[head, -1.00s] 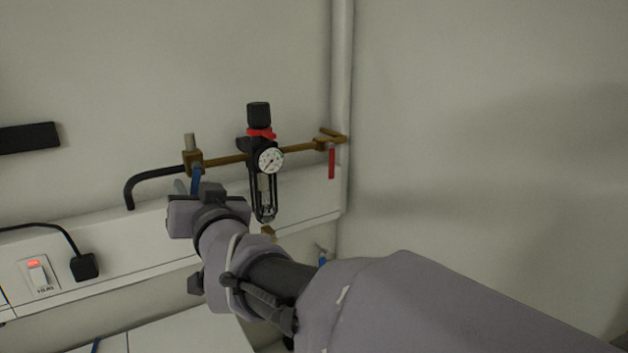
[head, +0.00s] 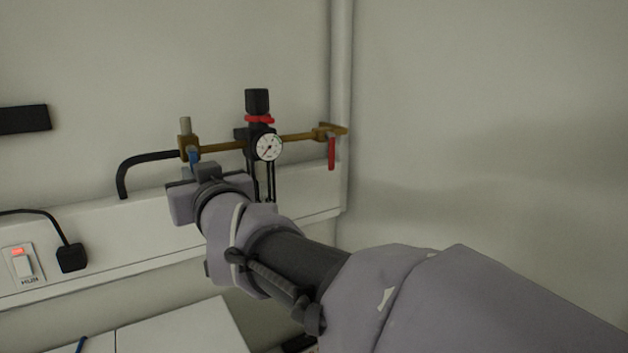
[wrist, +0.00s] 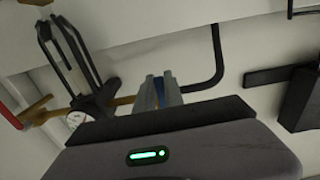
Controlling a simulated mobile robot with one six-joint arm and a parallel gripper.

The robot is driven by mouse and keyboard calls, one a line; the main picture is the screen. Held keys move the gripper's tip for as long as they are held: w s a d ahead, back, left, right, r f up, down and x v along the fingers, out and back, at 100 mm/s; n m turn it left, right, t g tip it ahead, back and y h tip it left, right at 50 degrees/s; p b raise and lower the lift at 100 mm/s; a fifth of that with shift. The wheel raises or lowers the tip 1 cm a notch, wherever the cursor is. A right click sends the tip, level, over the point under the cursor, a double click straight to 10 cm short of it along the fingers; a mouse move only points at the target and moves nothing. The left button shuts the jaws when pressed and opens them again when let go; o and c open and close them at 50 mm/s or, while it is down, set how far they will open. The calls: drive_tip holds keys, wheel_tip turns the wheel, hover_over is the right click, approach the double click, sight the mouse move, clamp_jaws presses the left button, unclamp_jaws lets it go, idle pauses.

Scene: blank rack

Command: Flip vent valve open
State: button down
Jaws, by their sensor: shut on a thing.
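The vent valve with a blue lever (head: 193,158) sits at the left end of the brass pipe on the wall. My gripper (wrist: 161,88) is shut on the blue lever, which shows as a narrow blue strip (wrist: 160,93) between the two grey fingers in the wrist view. The lever's exact angle is hard to tell.
A black regulator (head: 257,103) with a red ring and a white gauge (head: 269,147) stands just right of the valve. A red-handled valve (head: 331,153) hangs at the pipe's right end. A black hose (head: 135,169) curves down at left. A lit switch (head: 22,263) and plug sit lower left.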

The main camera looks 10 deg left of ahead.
drive_tip(key=c, duration=1.4)
unclamp_jaws()
drive_tip(key=shift+c, duration=0.2)
drive_tip(key=shift+d, duration=0.1)
drive_tip(key=b+v, duration=0.2)
drive_tip(key=v, duration=1.5)
